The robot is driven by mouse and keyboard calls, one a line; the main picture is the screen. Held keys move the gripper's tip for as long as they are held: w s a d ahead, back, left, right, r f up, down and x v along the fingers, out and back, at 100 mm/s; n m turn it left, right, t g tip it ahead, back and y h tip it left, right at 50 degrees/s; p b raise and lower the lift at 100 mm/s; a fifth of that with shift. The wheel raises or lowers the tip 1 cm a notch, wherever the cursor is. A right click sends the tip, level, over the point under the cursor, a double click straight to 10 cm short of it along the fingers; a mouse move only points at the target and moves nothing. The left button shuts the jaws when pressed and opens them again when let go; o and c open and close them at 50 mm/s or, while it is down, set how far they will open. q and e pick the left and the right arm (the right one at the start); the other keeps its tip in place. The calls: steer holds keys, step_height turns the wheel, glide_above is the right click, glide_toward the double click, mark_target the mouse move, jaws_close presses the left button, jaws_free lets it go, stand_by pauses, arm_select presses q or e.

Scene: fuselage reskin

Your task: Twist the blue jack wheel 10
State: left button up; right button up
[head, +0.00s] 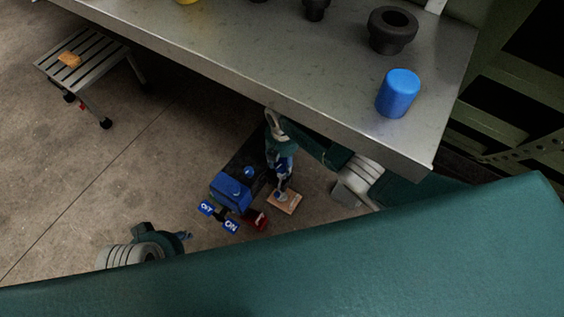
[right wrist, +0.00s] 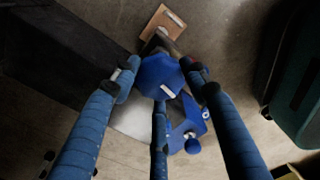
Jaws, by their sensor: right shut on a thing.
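The blue jack wheel (right wrist: 160,77) is a faceted blue knob with a pale mark, in the middle of the right wrist view. My right gripper (right wrist: 162,88) has its three blue fingers closed around it. In the head view my right gripper (head: 283,165) points down below the bench edge, and its fingers hide most of the wheel. My left gripper (head: 184,236) shows only as a small dark-blue tip at lower left, away from the wheel; its opening cannot be made out.
A blue-and-black unit with ON and OFF pedals (head: 232,190) stands on the floor beside my right gripper. A wooden pad (head: 286,203) lies under it. The metal bench (head: 300,85) overhangs, carrying a blue cylinder (head: 398,93). A step stool (head: 85,58) stands at left; floor between is clear.

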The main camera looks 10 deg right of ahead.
mark_target(284, 163)
steer(key=shift+s+d+f, duration=0.1)
steer(key=shift+d, duration=0.3)
steer(key=o, duration=1.2)
steer(key=shift+c, duration=0.2)
steer(key=shift+a, duration=0.1)
steer(key=shift+a+r, duration=0.1)
steer(key=shift+r, duration=0.4)
step_height(284, 163, up, 11)
